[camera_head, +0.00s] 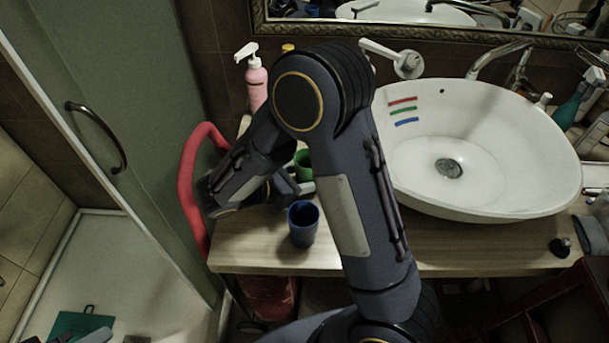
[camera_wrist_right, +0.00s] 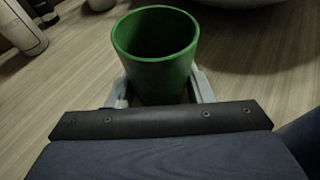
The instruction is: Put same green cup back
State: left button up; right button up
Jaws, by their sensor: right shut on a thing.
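The green cup (camera_wrist_right: 153,72) is upright with its open rim up in the right wrist view. My right gripper (camera_wrist_right: 160,88) is shut on it, one finger on each side of its lower part. In the head view the green cup (camera_head: 303,160) shows only partly behind my right arm, above the wooden counter (camera_head: 250,262). I cannot tell whether its base touches the counter. A blue cup (camera_head: 303,224) stands upright on the counter, nearer the front edge. My left gripper is not in view.
A white basin (camera_head: 530,190) with red, green and blue strokes inside stands on the right. A pink pump bottle (camera_head: 256,85) stands at the back left. A red curved rail (camera_head: 190,175) and a glass shower door (camera_head: 150,130) border the left. The front counter strip is mostly clear.

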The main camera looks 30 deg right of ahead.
jog(key=shift+f, duration=0.2)
jog(key=o, duration=1)
jog(key=shift+r, duration=0.1)
jog(key=shift+r, duration=0.2)
jog(key=v, duration=1.2)
